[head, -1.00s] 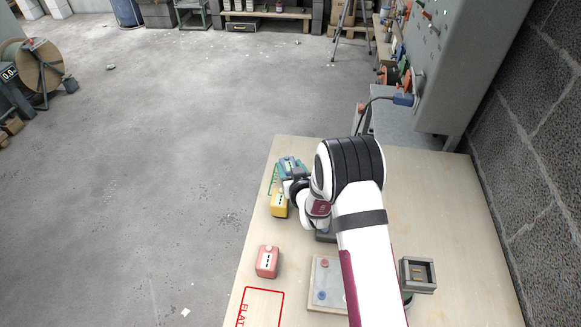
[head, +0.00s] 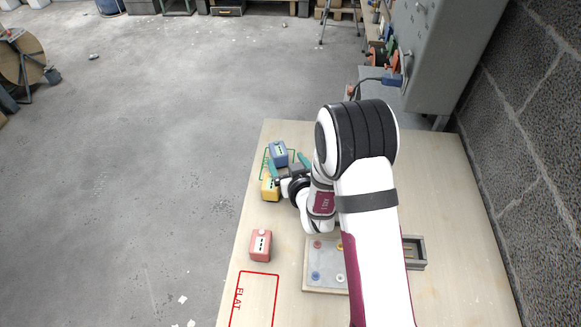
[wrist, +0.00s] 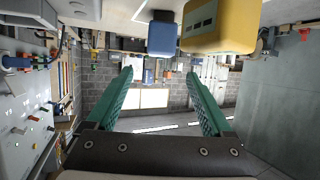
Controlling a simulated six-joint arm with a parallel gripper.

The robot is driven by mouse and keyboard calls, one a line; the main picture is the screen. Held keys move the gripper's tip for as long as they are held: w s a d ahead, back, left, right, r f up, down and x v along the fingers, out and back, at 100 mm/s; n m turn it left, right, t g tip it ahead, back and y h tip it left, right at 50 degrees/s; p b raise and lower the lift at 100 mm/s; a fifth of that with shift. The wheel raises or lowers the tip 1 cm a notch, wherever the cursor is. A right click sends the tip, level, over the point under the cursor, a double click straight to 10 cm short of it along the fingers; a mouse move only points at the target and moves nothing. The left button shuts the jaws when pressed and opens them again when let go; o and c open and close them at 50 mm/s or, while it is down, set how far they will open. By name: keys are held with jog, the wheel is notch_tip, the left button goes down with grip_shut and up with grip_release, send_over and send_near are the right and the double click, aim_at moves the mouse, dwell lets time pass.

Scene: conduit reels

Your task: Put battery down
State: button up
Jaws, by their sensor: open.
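A blue battery (head: 278,153) with dark marks on its face stands in the green-outlined zone (head: 265,156) at the table's far left. A yellow battery (head: 270,189) stands just in front of it, and a red battery (head: 260,245) stands nearer. My gripper (head: 288,165) is beside the blue battery, on its right and near side, with teal fingers apart. In the wrist view the fingers of my gripper (wrist: 157,75) are spread with nothing between them. The blue battery (wrist: 163,38) and yellow battery (wrist: 220,25) show beyond and above them there.
A red outlined area marked FLAT (head: 256,300) lies empty at the near left. A board with coloured knobs (head: 312,280) and a grey frame (head: 415,252) are partly hidden by my arm. The table's right side (head: 450,200) is clear.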

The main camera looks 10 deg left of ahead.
jog(key=s+d+r+m+g+h, duration=0.55)
jog(key=s+d+r, duration=0.25)
jog(key=s+d, duration=0.5)
jog(key=s+r+m+g+y, duration=0.1)
jog(key=s+r+m+g, duration=0.1)
jog(key=s, duration=0.9)
jog(key=s+r+m+g+y, duration=0.1)
jog(key=s+r+g, duration=0.3)
jog(key=s, duration=0.8)
jog(key=shift+m+g, duration=0.65)
jog(key=shift+m, duration=0.2)
